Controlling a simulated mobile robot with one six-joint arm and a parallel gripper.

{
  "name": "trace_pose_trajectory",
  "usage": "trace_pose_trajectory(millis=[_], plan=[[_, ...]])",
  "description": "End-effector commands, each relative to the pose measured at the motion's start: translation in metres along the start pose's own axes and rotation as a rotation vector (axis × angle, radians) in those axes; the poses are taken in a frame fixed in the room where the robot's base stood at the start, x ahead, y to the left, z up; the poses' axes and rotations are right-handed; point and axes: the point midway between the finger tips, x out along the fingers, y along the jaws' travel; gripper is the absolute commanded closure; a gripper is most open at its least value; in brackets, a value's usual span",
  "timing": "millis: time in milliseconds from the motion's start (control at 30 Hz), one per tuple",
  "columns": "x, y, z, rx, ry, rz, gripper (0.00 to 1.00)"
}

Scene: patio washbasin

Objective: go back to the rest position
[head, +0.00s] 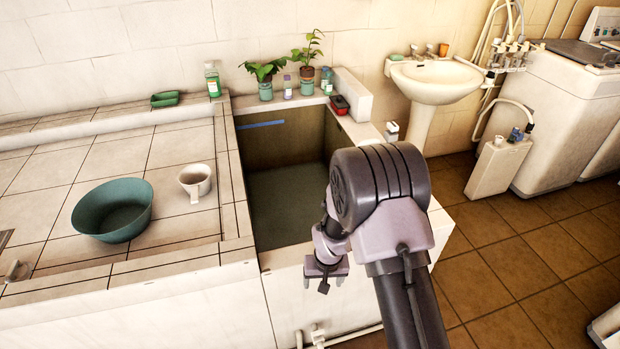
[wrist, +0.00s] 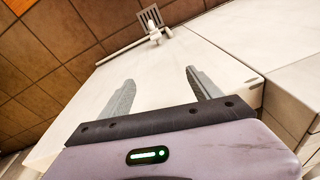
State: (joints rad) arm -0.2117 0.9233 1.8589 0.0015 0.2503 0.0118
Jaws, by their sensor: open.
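My gripper (head: 325,284) hangs in front of the outer wall of the washbasin (head: 285,268), below its front rim. In the wrist view my gripper (wrist: 157,92) has its two grey fingers spread wide apart, with nothing between them. The white side of the basin block (wrist: 195,60) shows beyond the fingers. My arm hides part of the basin's right side.
A green bowl (head: 112,210) and a white mug (head: 195,181) stand on the tiled counter at left. Potted plants (head: 307,70) and bottles line the back ledge. A white sink (head: 436,80) stands at back right. The brown tiled floor (head: 510,250) at right is mostly clear.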

Motion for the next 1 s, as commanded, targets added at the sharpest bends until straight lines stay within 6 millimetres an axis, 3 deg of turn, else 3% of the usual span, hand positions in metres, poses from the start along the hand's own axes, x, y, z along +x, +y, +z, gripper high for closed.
trace_pose_trajectory(millis=[33, 67, 100, 167, 200, 300, 400, 500, 633, 733, 1000], plan=[[-0.044, 0.004, -0.013, 0.032, 0.034, -0.007, 0.27], [-0.073, 0.007, -0.016, 0.056, 0.051, -0.012, 0.27], [-0.115, 0.012, -0.017, 0.092, 0.074, -0.020, 0.27], [-0.179, 0.020, -0.011, 0.147, 0.113, -0.035, 0.27], [-0.220, 0.024, 0.000, 0.184, 0.139, -0.047, 0.27], [-0.306, 0.034, 0.041, 0.272, 0.206, -0.081, 0.27], [-0.364, 0.038, 0.095, 0.349, 0.267, -0.119, 0.27], [-0.393, 0.037, 0.143, 0.404, 0.314, -0.152, 0.27], [-0.405, 0.034, 0.179, 0.442, 0.348, -0.179, 0.27], [-0.406, 0.033, 0.188, 0.451, 0.356, -0.186, 0.27], [-0.407, 0.033, 0.188, 0.450, 0.357, -0.187, 0.27]])
